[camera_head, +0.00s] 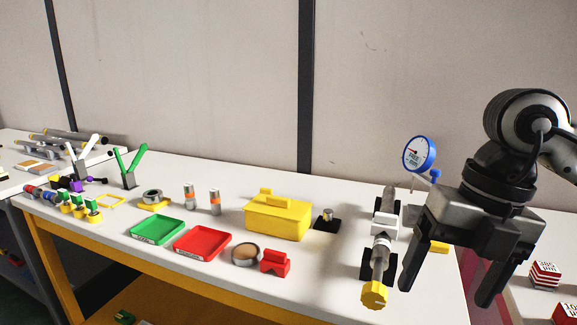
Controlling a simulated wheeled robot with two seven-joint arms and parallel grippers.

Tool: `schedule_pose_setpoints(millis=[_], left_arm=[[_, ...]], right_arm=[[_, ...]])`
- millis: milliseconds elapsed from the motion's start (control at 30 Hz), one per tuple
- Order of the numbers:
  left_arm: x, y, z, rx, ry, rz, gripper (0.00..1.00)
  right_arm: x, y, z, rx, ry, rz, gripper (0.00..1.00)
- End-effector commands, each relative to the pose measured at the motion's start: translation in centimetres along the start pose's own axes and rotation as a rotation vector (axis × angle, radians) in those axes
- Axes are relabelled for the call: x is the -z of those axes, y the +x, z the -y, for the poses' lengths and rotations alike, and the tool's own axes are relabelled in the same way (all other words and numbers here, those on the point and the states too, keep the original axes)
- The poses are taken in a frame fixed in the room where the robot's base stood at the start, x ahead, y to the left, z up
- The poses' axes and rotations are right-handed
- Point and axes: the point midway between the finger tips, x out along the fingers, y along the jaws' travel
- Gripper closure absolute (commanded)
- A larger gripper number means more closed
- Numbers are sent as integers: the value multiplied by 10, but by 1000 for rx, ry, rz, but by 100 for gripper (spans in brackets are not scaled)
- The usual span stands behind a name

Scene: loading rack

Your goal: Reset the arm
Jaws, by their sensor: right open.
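My right gripper (446,281) hangs open and empty at the right, above the right end of the white table. Its two dark fingers point down, with nothing between them. The arm comes in from the right edge. Left of the fingers is a grey pipe fitting with a yellow knob (375,294) at its near end. A blue-rimmed gauge (419,153) stands behind it. My left gripper is not in view.
The white table (300,270) holds a yellow box (278,217), a red tray (202,242), a green tray (157,230), a round dish (245,254) and a red block (275,262). Red-and-white boxes (545,274) lie at the far right. A wall stands behind.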

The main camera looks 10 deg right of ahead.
Motion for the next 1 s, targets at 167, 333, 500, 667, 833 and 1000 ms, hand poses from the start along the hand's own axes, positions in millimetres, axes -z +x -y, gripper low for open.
schedule_pose_setpoints(millis=[167,333,500,667,833,1000], left_arm=[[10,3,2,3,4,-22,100],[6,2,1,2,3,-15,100],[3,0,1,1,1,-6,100],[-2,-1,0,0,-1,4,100],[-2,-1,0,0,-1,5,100],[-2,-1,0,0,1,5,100]], right_arm=[[24,31,-47,-196,-137,-170,19],[61,52,-105,-508,-244,-380,19],[94,46,-172,-1034,-203,-621,19],[72,31,-205,-1528,106,-713,19],[7,65,-190,-1859,700,-634,19],[-34,167,-130,-1844,1404,-431,19]])
